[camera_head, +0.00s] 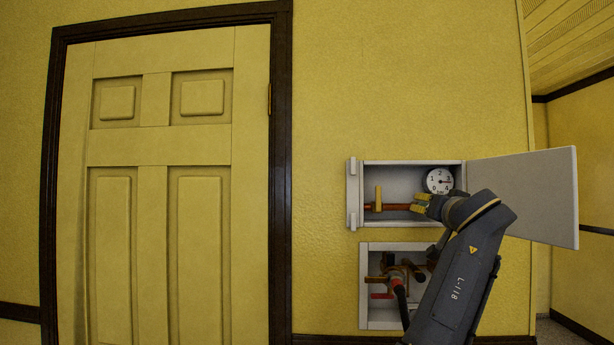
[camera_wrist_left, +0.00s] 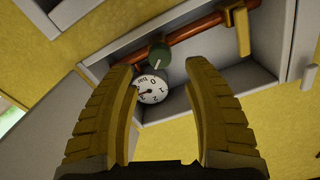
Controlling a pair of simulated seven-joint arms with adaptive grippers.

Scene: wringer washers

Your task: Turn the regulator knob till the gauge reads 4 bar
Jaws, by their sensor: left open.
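The pressure gauge (camera_head: 439,181) is a white dial in the upper open wall box. It also shows, turned in the picture, in the left wrist view (camera_wrist_left: 150,89). Its needle seems to point toward the 3 to 4 side; it is too small to read exactly. The green regulator knob (camera_wrist_left: 158,58) with a pale mark sits on the copper pipe (camera_wrist_left: 190,32) beside the gauge. In the head view my gripper hides it. My left gripper (camera_head: 424,203) is open at the box, its yellow fingers pointing at the knob (camera_wrist_left: 158,70). I cannot tell whether they touch it. My right gripper is not in view.
The upper box has an open door (camera_head: 535,195) on the right, close to my left arm. A yellow valve handle (camera_head: 378,198) stands on the pipe at the left. A lower box (camera_head: 364,285) holds more pipes and valves. A closed yellow door (camera_head: 155,180) is at left.

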